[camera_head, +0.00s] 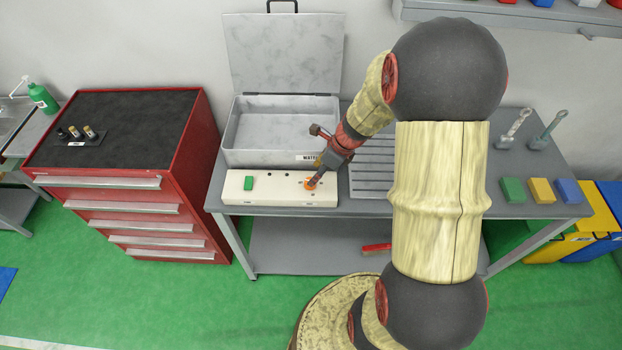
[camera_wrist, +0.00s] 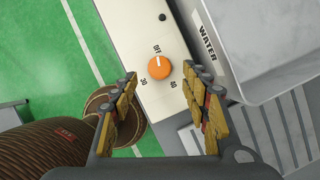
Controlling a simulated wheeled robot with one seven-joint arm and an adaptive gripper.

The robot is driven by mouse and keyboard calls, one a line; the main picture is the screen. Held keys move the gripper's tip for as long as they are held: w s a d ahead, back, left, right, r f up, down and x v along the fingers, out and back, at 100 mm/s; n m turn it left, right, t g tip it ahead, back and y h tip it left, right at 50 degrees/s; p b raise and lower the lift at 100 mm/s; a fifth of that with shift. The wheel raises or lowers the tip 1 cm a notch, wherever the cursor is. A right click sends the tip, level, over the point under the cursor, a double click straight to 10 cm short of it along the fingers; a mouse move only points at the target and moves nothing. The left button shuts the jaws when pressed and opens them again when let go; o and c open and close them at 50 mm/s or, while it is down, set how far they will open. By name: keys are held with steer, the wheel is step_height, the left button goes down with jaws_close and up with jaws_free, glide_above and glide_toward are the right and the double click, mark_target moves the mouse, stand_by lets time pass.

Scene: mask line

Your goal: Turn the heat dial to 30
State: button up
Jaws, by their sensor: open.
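The heat dial is an orange round knob (camera_wrist: 159,68) on a white control panel (camera_wrist: 128,22). Its pale mark points toward the "Off" label; "30" and "40" are printed on its other sides. In the head view the dial (camera_head: 310,184) shows at the right part of the panel (camera_head: 275,192), partly covered by my gripper (camera_head: 316,180). In the wrist view my gripper (camera_wrist: 168,82) is open, its two fingers apart on either side below the dial. The dial lies ahead of the fingertips, between their lines. I cannot tell whether they touch it.
A grey tub (camera_head: 262,132) labelled "WATER" with a raised lid stands right behind the panel. A slatted grey rack (camera_head: 371,178) lies to the right. A red drawer cabinet (camera_head: 150,190) stands left of the bench.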

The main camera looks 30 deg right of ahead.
steer(key=b+x, duration=0.1)
steer(key=x, duration=0.4)
steer(key=shift+f, duration=0.15)
steer(key=c, duration=0.3)
steer(key=c, duration=0.8)
